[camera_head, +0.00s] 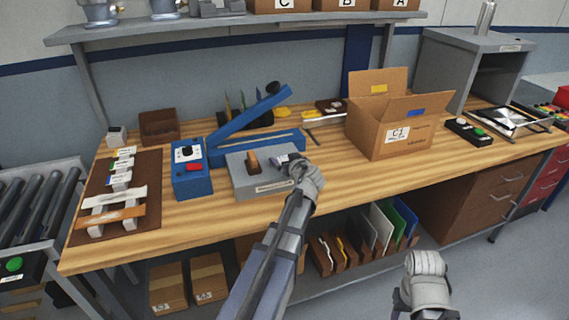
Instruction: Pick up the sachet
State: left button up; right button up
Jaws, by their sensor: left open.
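I cannot make out a sachet for certain. A grey box (250,187) with a label on its front and a brown upright piece (252,161) on top stands on the wooden bench. My left gripper (281,159) is open at the right rear of this box's top, close above it. Whether it touches anything is too small to tell, and my left wrist hides the box's right end.
A blue sealer-like device (255,147) with a raised arm stands behind the grey box, and a blue control box (191,180) stands left of it. An open carton (385,137) stands to the right. A brown rack board (85,215) lies at the left. The bench front is clear.

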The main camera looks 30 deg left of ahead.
pick_arm(q)
jog(key=c, duration=1.4)
jog(key=shift+c, duration=0.2)
jog(key=shift+r, duration=0.1)
notch_tip(320, 180, up, 10)
jog(key=p, duration=1)
